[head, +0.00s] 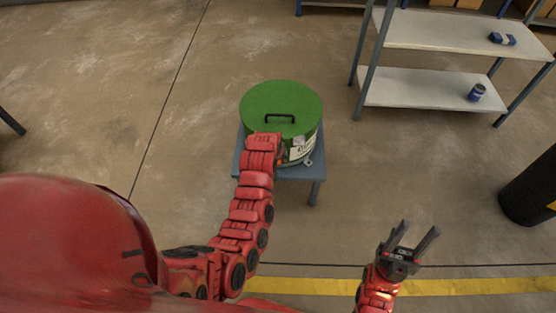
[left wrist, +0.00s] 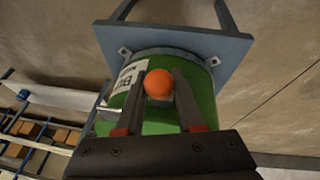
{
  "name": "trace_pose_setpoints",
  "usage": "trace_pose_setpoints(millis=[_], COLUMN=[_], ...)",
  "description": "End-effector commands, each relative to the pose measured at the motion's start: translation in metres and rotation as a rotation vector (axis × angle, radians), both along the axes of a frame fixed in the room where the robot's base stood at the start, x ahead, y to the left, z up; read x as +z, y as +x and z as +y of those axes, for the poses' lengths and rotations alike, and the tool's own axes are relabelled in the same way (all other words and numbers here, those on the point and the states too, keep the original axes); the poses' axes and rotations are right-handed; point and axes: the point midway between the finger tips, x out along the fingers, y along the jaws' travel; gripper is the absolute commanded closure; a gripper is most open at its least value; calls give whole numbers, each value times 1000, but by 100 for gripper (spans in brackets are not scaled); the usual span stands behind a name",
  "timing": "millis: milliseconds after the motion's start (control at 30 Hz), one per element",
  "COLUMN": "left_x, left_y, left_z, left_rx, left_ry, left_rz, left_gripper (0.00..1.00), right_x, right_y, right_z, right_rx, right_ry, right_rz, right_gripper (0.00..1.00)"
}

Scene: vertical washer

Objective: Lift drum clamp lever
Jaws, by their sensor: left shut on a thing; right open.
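A green drum (head: 262,99) with a black handle (head: 280,118) on its lid stands on a small blue-grey table (head: 300,173). In the left wrist view the drum (left wrist: 207,98) appears upside down, with a white label (left wrist: 128,76) on its side. An orange ball knob (left wrist: 158,84), apparently the end of the clamp lever, sits between the fingers of my left gripper (left wrist: 160,88), which is shut on it. The rest of the lever is hidden. In the head view my left gripper (head: 278,158) is at the drum's front side, mostly covered by my arm. My right gripper (head: 420,228) is open and empty, low at right.
A shelf rack (head: 430,90) with small blue items stands at the back right. A black cylinder (head: 533,188) is at the right edge. A yellow floor line (head: 470,287) crosses the front. The floor between the table and the right gripper is clear.

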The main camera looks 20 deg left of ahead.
Motion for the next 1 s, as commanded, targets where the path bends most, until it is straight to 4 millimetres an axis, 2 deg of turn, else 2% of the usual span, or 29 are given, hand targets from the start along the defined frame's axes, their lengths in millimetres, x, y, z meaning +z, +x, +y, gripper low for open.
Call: trace_pose_setpoints(millis=[667, 700, 833, 1000], left_x=[4, 4, 4, 4], left_y=[4, 4, 3, 3], left_z=[2, 2, 2, 1], left_rx=[2, 2, 1, 1], left_ry=[-15, -15, -15, -15], left_rz=[50, 50, 51, 52], left_gripper=[100, 56, 34, 34], right_x=[2, 3, 3, 2], right_y=[0, 0, 0, 0], right_z=[0, 0, 0, 0], right_rx=[0, 0, 0, 0], right_ry=[0, 0, 0, 0], right_rz=[0, 0, 0, 0], right_gripper=[50, 50, 50, 50])
